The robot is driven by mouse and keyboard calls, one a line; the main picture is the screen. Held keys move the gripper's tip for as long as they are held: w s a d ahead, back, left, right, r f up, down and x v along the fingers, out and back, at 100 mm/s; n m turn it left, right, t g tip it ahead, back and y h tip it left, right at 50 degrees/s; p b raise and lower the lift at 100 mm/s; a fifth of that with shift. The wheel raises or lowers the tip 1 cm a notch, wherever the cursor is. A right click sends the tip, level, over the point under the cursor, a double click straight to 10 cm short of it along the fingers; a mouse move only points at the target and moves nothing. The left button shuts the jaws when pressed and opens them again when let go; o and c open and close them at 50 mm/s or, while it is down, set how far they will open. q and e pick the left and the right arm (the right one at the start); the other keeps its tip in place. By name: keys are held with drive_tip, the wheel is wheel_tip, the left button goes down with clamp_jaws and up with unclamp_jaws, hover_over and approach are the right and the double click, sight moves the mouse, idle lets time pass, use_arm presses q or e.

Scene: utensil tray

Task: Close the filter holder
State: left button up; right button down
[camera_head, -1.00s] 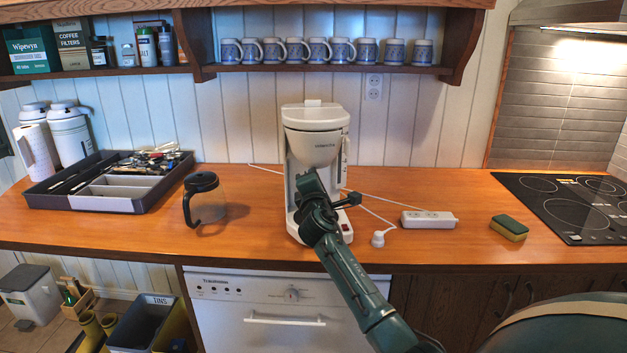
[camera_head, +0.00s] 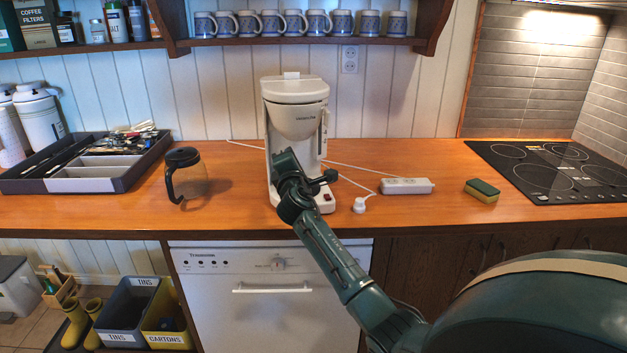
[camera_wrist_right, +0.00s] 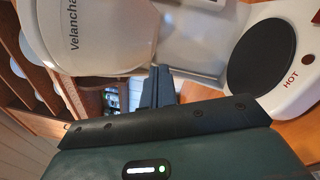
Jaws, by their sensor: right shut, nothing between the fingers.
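The white coffee maker (camera_head: 295,90) stands upright on the wooden counter. Its rounded white filter holder (camera_head: 297,122) sits under the top, above the hot plate; it looks in line with the body, but I cannot tell whether it is fully shut. In the right wrist view the holder (camera_wrist_right: 105,28) fills the upper left, with dark lettering on it. My right gripper (camera_head: 284,160) is shut and empty, just below and in front of the holder. Its fingers (camera_wrist_right: 157,88) show near the holder's lower edge; I cannot tell if they touch. My left gripper is out of view.
A glass jug (camera_head: 190,178) with a dark handle stands left of the coffee maker. The utensil tray (camera_head: 95,185) is farther left. A power strip (camera_head: 407,186), a plug (camera_head: 359,205) and a sponge (camera_head: 482,190) lie to the right. Mugs stand on the shelf (camera_head: 300,41) above.

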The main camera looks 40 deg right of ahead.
drive_tip(key=s+f, duration=0.1)
drive_tip(key=s, duration=0.9)
drive_tip(key=shift+d, duration=0.45)
drive_tip(key=s+a+f+m+g+y, duration=0.15)
drive_tip(key=s+a+f+y, duration=0.25)
drive_tip(key=a+f, duration=0.5)
drive_tip(key=s+a+f+m+g+y, duration=0.1)
drive_tip(key=s+a+f+m+y, duration=0.2)
drive_tip(key=a+f, duration=0.55)
drive_tip(key=s+a+f+m+g+y, duration=0.1)
drive_tip(key=s+a+f+m+y, duration=0.2)
drive_tip(key=s+a, duration=0.5)
drive_tip(key=s+a+f+m+g+y, duration=0.2)
drive_tip(key=s+a+f+m+y, duration=0.2)
drive_tip(key=s+a+f, duration=0.4)
drive_tip(key=s+m, duration=0.1)
drive_tip(key=s, duration=0.1)
drive_tip(key=shift+s+f+p, duration=0.15)
drive_tip(key=shift+s+p, duration=0.2)
drive_tip(key=shift+m, duration=0.25)
